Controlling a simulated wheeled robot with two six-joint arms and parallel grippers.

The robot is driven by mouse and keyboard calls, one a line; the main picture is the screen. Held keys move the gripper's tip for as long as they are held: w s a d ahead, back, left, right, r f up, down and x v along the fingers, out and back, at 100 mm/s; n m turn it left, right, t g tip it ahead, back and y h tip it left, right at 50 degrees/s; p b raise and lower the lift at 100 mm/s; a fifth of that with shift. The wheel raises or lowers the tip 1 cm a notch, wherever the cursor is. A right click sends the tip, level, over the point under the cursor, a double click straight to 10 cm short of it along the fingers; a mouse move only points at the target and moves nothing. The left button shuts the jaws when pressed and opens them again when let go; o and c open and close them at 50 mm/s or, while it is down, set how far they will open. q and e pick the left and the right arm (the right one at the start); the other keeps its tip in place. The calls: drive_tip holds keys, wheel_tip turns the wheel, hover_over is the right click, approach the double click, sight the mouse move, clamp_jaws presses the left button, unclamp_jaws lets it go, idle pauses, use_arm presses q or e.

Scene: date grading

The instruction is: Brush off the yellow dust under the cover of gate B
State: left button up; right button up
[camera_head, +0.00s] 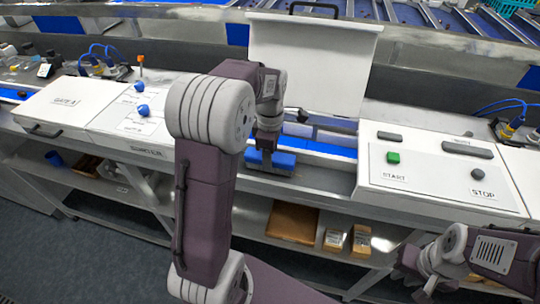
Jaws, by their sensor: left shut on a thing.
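The cover (313,62) of the middle gate stands raised as a white panel, with a dark handle at its top edge. Below it is an open bay with a blue strip (335,150). My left gripper (267,146) points down at the bay's front and is shut on a blue brush-like block (284,161). I cannot tell whether the block touches a surface. I make out no yellow dust; my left arm hides part of the bay. My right gripper (418,277) is low at the right, before the shelf, and its jaws are unclear.
A white panel with a green START button (393,157) and a grey STOP button (478,174) lies right of the bay. Gate A's closed cover (65,105) and a panel with blue knobs (142,110) lie left. A lower shelf holds a brown box (293,222) and small packs.

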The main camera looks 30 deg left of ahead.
use_arm(q)
drive_tip(key=shift+s+r, duration=0.15)
drive_tip(key=shift+s, duration=0.15)
use_arm(e)
drive_tip(key=shift+s, duration=0.3)
use_arm(q)
drive_tip(key=shift+w, duration=0.2)
use_arm(e)
drive_tip(key=shift+w, duration=0.15)
use_arm(q)
drive_tip(key=shift+s+f, duration=0.15)
drive_tip(key=shift+f, duration=0.2)
use_arm(e)
drive_tip(key=shift+f, duration=0.15)
use_arm(q)
drive_tip(key=shift+f+b, duration=0.3)
drive_tip(key=shift+b, duration=0.05)
use_arm(e)
drive_tip(key=shift+f, duration=0.15)
use_arm(q)
drive_tip(key=shift+d, duration=0.15)
